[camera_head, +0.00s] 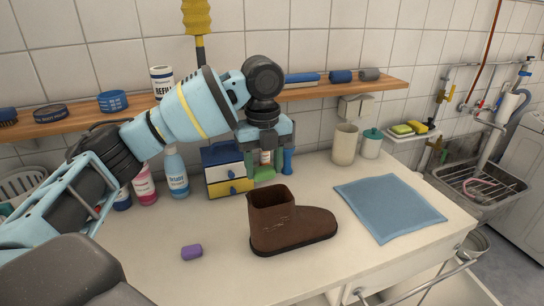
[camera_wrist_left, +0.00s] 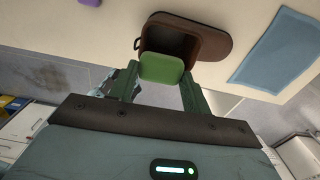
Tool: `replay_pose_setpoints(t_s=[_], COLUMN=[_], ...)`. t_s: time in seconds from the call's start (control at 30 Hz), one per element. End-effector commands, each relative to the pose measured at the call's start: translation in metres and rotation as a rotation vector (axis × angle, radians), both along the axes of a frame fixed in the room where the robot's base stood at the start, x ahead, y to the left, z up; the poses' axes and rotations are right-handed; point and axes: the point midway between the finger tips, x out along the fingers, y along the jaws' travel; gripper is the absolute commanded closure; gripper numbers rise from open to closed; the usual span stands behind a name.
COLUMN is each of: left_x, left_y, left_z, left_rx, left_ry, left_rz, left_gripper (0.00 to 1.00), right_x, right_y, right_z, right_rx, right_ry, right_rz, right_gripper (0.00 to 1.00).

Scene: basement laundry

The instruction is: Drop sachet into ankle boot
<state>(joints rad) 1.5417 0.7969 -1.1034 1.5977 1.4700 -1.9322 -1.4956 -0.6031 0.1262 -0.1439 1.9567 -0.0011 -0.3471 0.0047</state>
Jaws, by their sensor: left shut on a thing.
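A brown ankle boot (camera_head: 298,229) stands upright on the white counter (camera_head: 215,215), its open top at the left and its toe to the right. It also shows in the wrist view (camera_wrist_left: 215,38). My left gripper (camera_head: 266,163) is shut on a green sachet (camera_head: 264,174), which hangs between its fingers. In the wrist view the sachet (camera_wrist_left: 163,68) overlaps the near edge of the boot's opening. In the head view the gripper and sachet are above and behind the boot's opening, apart from it. My right gripper is not in view.
A purple block (camera_head: 191,252) lies left of the boot, and a blue cloth (camera_head: 390,207) lies to its right. Behind are a small drawer box (camera_head: 228,172), bottles (camera_head: 177,175) and a beige cup (camera_head: 345,144). A wooden shelf (camera_head: 345,88) runs along the wall.

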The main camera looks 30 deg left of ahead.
Motion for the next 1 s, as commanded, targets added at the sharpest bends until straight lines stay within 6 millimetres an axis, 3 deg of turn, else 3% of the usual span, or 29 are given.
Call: replay_pose_setpoints(t_s=[0.17,0.7,1.0], left_x=[0.0,0.0,0.0], left_y=[0.0,0.0,0.0], left_z=[-0.002,-0.051,-0.061], left_rx=[0.0,0.002,0.001], left_ry=[0.002,0.002,0.001], left_rz=[0.0,0.001,0.001], left_gripper=[0.73,0.73,0.73], right_x=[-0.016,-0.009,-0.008], right_y=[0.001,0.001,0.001], right_z=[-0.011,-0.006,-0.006], right_rx=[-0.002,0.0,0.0], right_ry=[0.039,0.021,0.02], right_rz=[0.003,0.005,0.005], right_gripper=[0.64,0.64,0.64])
